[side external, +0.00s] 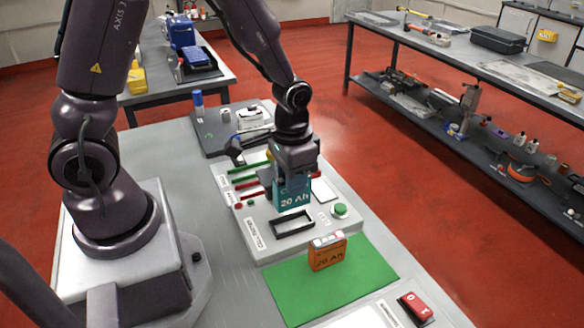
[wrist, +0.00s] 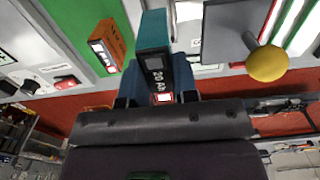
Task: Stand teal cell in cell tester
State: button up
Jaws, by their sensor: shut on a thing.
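The teal cell (side external: 291,194), marked 20 Ah, is upright in my gripper (side external: 294,178), which is shut on its upper part. In the wrist view the teal cell (wrist: 154,50) sticks out between the two fingers of my gripper (wrist: 157,88). The cell tester (side external: 262,239) is a pale block with a dark-rimmed rectangular slot (side external: 293,223). The cell hangs above the tester, a little behind the slot in the side view. Its lower end looks clear of the tester, but the exact gap is hard to tell.
A green button (side external: 340,209) is at the tester's right. A red switch (side external: 416,307) lies at the front right. A yellow knob (wrist: 267,63) shows in the wrist view.

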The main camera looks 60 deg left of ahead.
aim_at(292, 203)
jog(key=shift+f, duration=3.05)
jog(key=shift+f, duration=0.2)
jog(key=o, duration=1)
notch_tip(292, 203, up, 13)
